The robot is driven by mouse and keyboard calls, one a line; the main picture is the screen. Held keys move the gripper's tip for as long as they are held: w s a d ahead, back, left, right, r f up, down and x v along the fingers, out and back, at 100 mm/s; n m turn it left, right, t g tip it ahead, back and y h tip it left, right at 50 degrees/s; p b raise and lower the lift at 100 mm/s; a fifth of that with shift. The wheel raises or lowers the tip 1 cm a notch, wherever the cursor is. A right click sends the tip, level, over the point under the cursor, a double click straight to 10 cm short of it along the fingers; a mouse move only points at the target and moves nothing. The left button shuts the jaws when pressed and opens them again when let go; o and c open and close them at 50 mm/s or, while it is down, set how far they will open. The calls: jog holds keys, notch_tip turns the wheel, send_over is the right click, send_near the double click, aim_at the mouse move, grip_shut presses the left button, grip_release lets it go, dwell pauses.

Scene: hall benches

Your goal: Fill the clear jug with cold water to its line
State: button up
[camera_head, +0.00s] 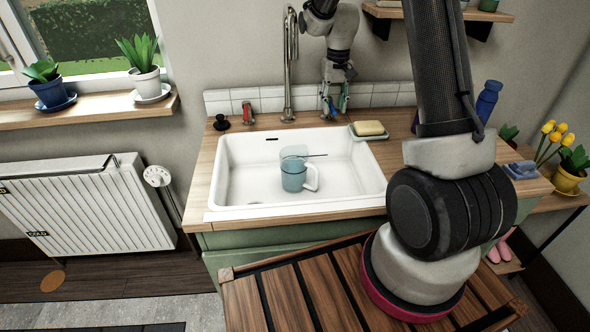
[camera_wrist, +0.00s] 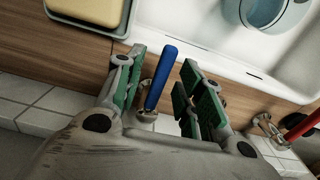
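The clear bluish jug (camera_head: 294,176) stands upright in the white sink (camera_head: 235,180), its pale handle to the right. Part of it shows at the top of the wrist view (camera_wrist: 268,10). I cannot make out its line or a water level. The tall metal tap spout (camera_head: 289,65) rises behind the sink, with a red lever (camera_head: 247,113) to its left. My gripper (camera_head: 334,101) is at the back counter, right of the spout. In the wrist view its green-padded fingers (camera_wrist: 162,88) are open on either side of a blue lever (camera_wrist: 163,75), with gaps showing. No running water is visible.
A soap bar (camera_head: 369,128) lies on a dish (camera_head: 357,136) right of my gripper. A black knob (camera_head: 221,123) stands at the back left of the counter. A blue bottle (camera_head: 487,101) stands at the right. My arm hides part of the right counter.

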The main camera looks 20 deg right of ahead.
jog(key=shift+r, duration=2.5)
